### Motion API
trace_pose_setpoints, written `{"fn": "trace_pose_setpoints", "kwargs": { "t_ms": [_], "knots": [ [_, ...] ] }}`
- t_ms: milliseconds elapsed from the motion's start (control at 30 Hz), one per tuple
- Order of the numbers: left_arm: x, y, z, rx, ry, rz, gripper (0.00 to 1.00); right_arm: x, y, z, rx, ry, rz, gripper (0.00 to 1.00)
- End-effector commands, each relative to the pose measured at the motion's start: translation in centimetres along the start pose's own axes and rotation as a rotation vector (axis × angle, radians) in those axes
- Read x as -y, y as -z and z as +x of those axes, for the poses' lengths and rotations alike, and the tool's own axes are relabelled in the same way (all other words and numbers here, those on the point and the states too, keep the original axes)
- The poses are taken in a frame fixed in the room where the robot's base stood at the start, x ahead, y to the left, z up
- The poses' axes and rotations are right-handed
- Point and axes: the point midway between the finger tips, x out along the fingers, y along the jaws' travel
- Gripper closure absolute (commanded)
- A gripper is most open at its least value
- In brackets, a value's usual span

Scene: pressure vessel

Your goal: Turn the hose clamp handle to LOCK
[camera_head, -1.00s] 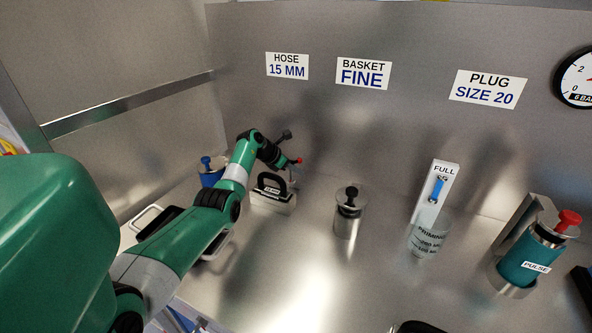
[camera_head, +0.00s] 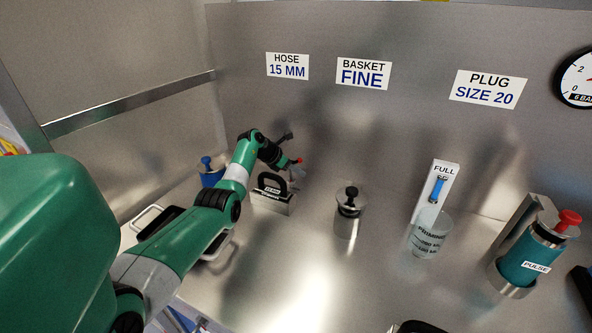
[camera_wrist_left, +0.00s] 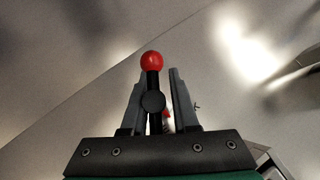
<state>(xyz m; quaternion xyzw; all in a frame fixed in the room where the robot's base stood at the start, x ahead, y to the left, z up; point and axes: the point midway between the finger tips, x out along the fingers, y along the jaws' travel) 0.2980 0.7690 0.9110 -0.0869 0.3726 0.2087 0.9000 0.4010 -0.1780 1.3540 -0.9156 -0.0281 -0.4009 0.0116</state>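The clamp handle is a black rod with a red ball knob (camera_wrist_left: 152,62), seen in the left wrist view. The red knob (camera_head: 298,161) also shows small in the head view, at my left gripper (camera_head: 285,150). In the left wrist view the rod stands between the two fingers of my left gripper (camera_wrist_left: 157,80). It is close to the left finger, with a gap to the right finger, so the gripper looks open around it. The clamp body and any LOCK mark are hidden or too small to read. My right gripper is not in view.
A block with a black arched handle (camera_head: 272,196) stands just below my left gripper. A metal canister with a black knob (camera_head: 347,215), a clear priming cup (camera_head: 430,235) and a teal PULSE cylinder (camera_head: 528,258) stand to the right. A blue container (camera_head: 210,177) is behind my left arm.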

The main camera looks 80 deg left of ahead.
Motion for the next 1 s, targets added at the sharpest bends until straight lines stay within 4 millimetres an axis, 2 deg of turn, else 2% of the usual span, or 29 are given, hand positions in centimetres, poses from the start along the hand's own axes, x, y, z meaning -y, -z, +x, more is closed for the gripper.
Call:
{"fn": "trace_pose_setpoints", "kwargs": {
  "t_ms": [33,133,433,567,667,900,1000],
  "knots": [
    [0.0,0.0,0.0,0.000,0.000,0.000,0.63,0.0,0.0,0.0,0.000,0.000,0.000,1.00],
    [-0.1,0.0,0.0,0.000,-0.002,-0.001,0.45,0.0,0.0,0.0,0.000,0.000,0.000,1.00],
    [-0.2,0.1,-0.1,0.000,-0.005,-0.002,0.45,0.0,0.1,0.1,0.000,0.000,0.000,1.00],
    [-0.3,-0.1,-1.0,0.001,-0.007,-0.003,0.45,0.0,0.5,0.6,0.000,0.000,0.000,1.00],
    [-0.3,-0.3,-2.5,0.002,-0.008,-0.002,0.45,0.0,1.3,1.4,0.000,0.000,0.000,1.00],
    [-0.3,-0.4,-8.2,0.002,-0.008,-0.002,0.45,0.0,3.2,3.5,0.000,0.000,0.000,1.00],
    [-0.2,-0.2,-10.0,0.001,-0.007,-0.001,0.45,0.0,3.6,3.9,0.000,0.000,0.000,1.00]
  ]
}}
